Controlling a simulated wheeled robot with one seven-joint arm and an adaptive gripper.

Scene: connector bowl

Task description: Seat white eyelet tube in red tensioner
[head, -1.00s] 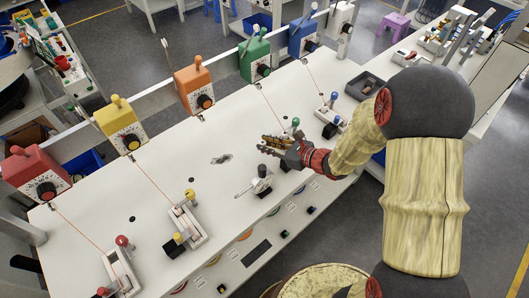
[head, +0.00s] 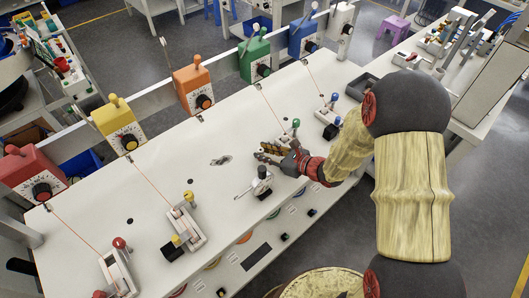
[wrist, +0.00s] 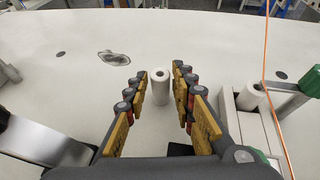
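A white eyelet tube (wrist: 164,87) stands upright on the white table in the wrist view, its dark hole facing up. My gripper (wrist: 161,78) is open, with its yellow-padded fingers to the left and right of the tube; I cannot tell if they touch it. In the head view my gripper (head: 264,153) is low over the table's right half, and the tube is not clearly visible there. The red tensioner (head: 30,170) is a red box with a dial at the far left. A thin line runs from it towards a red-knobbed fixture (head: 117,268).
Yellow (head: 119,125), orange (head: 194,88), green (head: 256,62) and blue (head: 304,42) tensioners line the back rail. A fixture holding another white cylinder (wrist: 250,96) is right of my gripper. A metal clamp (head: 262,181) stands nearby. The table's middle is mostly clear.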

